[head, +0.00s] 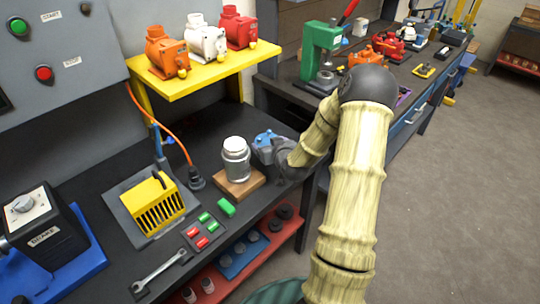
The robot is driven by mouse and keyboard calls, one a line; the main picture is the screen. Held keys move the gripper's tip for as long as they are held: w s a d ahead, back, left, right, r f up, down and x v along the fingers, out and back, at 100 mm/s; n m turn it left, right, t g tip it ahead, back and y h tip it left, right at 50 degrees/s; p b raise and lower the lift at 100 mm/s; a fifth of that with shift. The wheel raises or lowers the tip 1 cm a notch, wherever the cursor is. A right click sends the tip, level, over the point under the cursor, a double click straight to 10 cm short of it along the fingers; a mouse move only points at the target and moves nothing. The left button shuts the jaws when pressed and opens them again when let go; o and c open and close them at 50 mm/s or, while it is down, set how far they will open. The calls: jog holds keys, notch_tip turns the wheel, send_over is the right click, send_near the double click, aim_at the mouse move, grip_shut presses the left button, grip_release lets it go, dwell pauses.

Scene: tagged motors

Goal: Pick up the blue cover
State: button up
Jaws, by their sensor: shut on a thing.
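The blue cover (268,137) is at the end of my arm, just right of the metal cylinder on the dark workbench. My gripper (272,153) is grey and shut on the blue cover. The gripper and the wrist hide part of the cover. I cannot tell whether the cover touches the bench or is a little above it.
A metal cylinder (236,160) stands on a wooden block (238,186) close left of my gripper. A yellow shelf (205,70) with orange, white and red motors is above and behind. A yellow slotted cover (160,205) sits on a grey plate to the left.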

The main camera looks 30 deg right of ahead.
notch_tip(320, 180, up, 11)
dwell(0.3)
jog(key=shift+s+f, duration=0.1)
dwell(0.5)
